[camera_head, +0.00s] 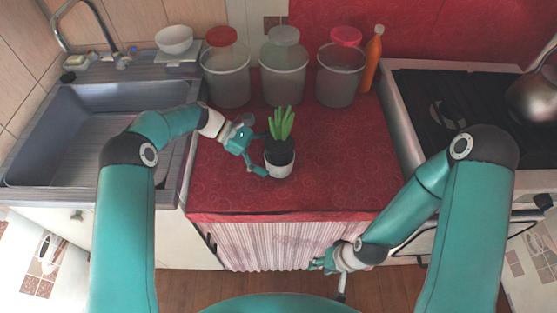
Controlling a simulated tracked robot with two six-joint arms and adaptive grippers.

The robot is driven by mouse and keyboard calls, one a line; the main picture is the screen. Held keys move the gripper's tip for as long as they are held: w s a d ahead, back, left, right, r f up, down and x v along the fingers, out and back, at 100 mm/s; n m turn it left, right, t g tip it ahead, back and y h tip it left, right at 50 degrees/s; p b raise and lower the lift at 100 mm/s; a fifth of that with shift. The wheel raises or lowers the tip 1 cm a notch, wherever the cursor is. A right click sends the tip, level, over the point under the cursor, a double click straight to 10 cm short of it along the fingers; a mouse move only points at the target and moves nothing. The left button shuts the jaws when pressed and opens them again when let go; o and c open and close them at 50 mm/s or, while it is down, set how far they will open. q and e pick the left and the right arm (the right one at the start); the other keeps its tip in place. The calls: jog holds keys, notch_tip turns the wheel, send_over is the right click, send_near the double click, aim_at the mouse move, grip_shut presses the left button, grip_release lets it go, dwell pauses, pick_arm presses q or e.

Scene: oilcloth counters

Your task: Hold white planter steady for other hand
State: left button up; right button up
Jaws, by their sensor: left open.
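The white planter (279,169) stands upright on the red counter, with dark soil and a green plant (282,122) in it. My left gripper (262,155) is open at the planter's left side. One finger is near its lower front left and the other is towards its back left. I cannot tell whether either finger touches it. My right gripper (317,265) hangs in front of the counter's front edge, low and away from the planter. It is small in the picture, and I cannot tell whether it is open or shut.
Several lidded containers, such as the middle one (284,74), and an orange bottle (373,60) line the back of the red oilcloth counter (340,165). A sink (80,130) is on the left and a stove (440,100) on the right. The counter right of the planter is clear.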

pick_arm(q)
jog(key=shift+x, duration=1.05)
jog(key=c, duration=0.7)
